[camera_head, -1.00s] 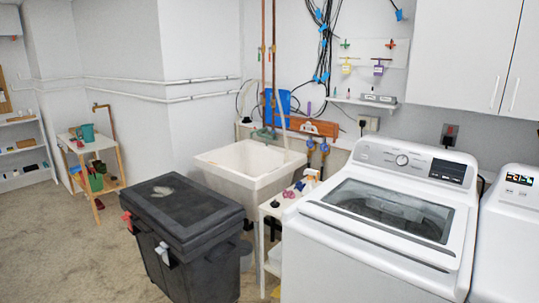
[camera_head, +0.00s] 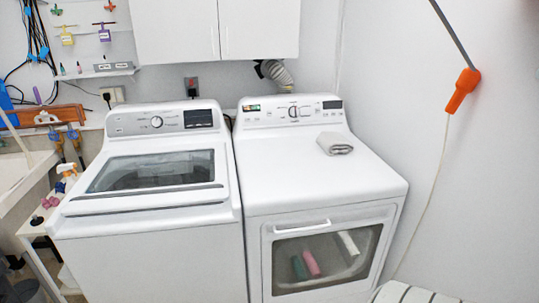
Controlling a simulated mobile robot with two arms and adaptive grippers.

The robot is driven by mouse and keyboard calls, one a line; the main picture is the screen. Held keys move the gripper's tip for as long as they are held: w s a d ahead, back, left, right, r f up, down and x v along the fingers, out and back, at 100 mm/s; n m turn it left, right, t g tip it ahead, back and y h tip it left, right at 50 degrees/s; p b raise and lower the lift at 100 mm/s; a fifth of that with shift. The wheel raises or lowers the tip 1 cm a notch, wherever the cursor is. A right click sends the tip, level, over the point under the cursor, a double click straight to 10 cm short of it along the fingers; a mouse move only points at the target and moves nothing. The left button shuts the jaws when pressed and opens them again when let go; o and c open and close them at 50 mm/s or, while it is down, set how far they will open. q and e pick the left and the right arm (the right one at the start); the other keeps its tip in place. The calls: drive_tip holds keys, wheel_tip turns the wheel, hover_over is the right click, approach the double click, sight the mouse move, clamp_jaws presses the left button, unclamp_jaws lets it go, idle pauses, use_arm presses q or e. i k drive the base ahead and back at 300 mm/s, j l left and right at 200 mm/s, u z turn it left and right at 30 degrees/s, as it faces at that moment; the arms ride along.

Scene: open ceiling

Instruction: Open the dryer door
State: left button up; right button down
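The white dryer (camera_head: 368,175) stands on the right, beside the washer. Its front door (camera_head: 268,258) is shut, with a white handle (camera_head: 302,228) along the top edge and a dark window. Pink, green and white items show dimly through the window. A folded grey cloth (camera_head: 334,143) lies on the dryer's top. Neither of my grippers shows in this view.
A white top-loading washer (camera_head: 150,226) with a glass lid stands left of the dryer. A small white shelf with a spray bottle (camera_head: 68,176) and a sink (camera_head: 18,180) are further left. A striped white object (camera_head: 405,294) is low at the right. A white wall is right of the dryer.

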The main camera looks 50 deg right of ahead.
sight(379, 219)
drive_tip(key=z, duration=2)
